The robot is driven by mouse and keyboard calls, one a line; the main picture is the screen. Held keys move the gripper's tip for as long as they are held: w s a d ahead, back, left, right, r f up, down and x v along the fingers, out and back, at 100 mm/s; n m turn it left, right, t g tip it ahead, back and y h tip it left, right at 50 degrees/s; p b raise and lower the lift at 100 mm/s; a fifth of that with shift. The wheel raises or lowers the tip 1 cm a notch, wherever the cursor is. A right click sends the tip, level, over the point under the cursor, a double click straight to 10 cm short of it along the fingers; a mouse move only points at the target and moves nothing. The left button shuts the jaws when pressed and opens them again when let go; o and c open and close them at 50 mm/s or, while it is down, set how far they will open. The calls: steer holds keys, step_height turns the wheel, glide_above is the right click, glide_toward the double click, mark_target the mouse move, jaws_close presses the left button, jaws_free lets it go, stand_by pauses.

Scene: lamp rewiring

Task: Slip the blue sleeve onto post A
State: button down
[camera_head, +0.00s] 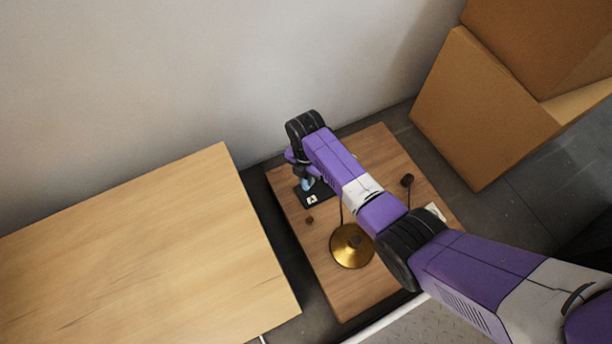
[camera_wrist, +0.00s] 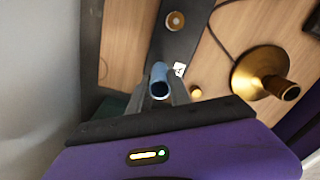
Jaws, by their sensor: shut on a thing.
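My gripper (camera_wrist: 161,92) is shut on a blue sleeve (camera_wrist: 159,78), a short hollow tube with its open end towards the wrist camera. In the head view, the sleeve shows as a small blue spot (camera_head: 307,184) below my wrist. The sleeve is over a dark base plate (camera_head: 321,193). I cannot tell whether a post is under or inside the sleeve.
A brass lamp base (camera_head: 352,246) with a dark cord stands on the wooden table (camera_head: 345,297). A larger wooden surface (camera_head: 140,260) is left; cardboard boxes (camera_head: 485,110) are right.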

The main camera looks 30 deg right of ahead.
steer(key=shift+f+b, duration=0.55)
steer(key=shift+f, duration=0.55)
steer(key=shift+f, duration=0.15)
stand_by(0.4)
steer(key=c, duration=1.1)
jaws_free()
steer(key=shift+p, duration=0.3)
step_height(320, 180, up, 8)
steer(key=p, duration=0.5)
steer(key=shift+f, duration=0.1)
